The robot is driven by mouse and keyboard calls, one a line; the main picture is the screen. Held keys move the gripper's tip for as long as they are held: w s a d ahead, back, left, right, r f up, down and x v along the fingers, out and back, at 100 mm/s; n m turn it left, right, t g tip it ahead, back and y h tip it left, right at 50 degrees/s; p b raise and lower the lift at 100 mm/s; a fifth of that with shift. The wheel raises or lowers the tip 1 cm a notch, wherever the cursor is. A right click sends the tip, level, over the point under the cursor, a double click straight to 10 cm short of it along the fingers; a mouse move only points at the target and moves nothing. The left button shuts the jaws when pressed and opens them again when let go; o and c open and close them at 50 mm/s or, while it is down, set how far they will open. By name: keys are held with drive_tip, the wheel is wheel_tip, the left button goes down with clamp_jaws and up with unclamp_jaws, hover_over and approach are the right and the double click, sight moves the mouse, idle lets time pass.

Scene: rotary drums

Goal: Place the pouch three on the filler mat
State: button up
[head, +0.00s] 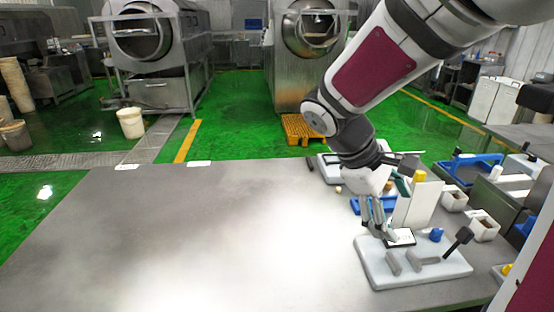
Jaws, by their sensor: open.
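My gripper (384,232) is open and points down over the right part of the table. Its fingertips are just above a small white piece with a dark edge (402,237). I cannot tell whether they touch it, or whether it is the pouch three or a mat. It lies at the back of a pale grey fixture (440,271) with grey upright blocks and a black-knobbed lever. A white upright panel (424,204) stands just right of the gripper. No label is readable, so I cannot pick out the pouch three or the filler mat for sure.
The grey table (180,240) is bare at left and centre. Around the gripper stand a blue piece (436,235), small white cups (484,228), a blue-handled device (470,165) and another pale fixture behind the arm. Large drums stand beyond on the green floor.

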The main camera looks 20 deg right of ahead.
drive_tip(key=w+d+f+n+g+h+b, duration=0.3)
drive_tip(key=w+d+f+n+h+b, duration=0.15)
drive_tip(key=w+d+f, duration=0.4)
drive_tip(key=n+t+h+b, duration=0.1)
drive_tip(key=n+h+b, duration=0.4)
drive_tip(key=n+h, duration=0.1)
approach(403, 202)
drive_tip(key=d, duration=0.1)
drive_tip(key=shift+m, duration=0.25)
drive_tip(key=x, duration=0.7)
drive_tip(key=shift+s+d+p, duration=0.3)
drive_tip(key=shift+d+p, duration=0.05)
drive_tip(key=shift+r+x, duration=0.2)
drive_tip(key=shift+x, duration=1.2)
drive_tip(key=shift+r+x, duration=0.25)
drive_tip(key=shift+x, duration=1.2)
drive_tip(key=shift+w, duration=0.15)
drive_tip(key=c, duration=1.7)
